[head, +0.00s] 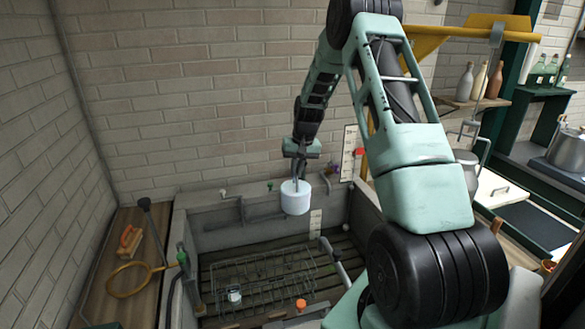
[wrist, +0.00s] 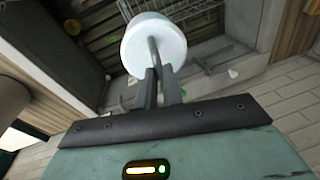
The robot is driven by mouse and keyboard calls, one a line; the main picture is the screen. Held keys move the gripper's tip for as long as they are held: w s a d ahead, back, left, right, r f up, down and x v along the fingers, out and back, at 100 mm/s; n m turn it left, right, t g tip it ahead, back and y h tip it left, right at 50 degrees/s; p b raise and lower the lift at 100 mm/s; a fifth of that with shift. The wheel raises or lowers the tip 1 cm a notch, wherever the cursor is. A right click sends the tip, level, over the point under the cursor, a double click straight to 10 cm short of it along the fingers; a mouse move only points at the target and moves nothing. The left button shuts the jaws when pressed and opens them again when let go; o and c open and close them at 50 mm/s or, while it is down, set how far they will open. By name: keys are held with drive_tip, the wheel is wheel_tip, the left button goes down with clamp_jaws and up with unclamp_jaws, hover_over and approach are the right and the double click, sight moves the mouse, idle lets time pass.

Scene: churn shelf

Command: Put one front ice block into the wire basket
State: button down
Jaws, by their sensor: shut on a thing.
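A white, round block (head: 296,197), which I take for the ice block, hangs below my gripper (head: 298,172). In the wrist view my gripper (wrist: 159,82) is shut on a thin grey stem or handle of this block (wrist: 152,40). The block is in the air, clear of the tank walls. The wire basket (head: 262,283) lies low in the tank, below the block and a little to its left in the head view. Part of the basket's grid (wrist: 115,38) shows behind the block in the wrist view. No other ice blocks are clearly visible.
The tank's rim (head: 240,198) surrounds the basket. A small jar (head: 234,294) is in or by the basket. A lever (head: 335,262) leans over the tank's right side. A wooden shelf (head: 128,270) with a brush and a hoop lies left. Brick walls stand behind and left.

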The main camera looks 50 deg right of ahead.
wheel_tip(320, 180, down, 45)
drive_tip(key=b, duration=2.8)
drive_tip(key=c, duration=0.9)
unclamp_jaws()
drive_tip(key=shift+f, duration=0.15)
wheel_tip(320, 180, up, 12)
drive_tip(key=p, duration=0.7)
idle(0.7)
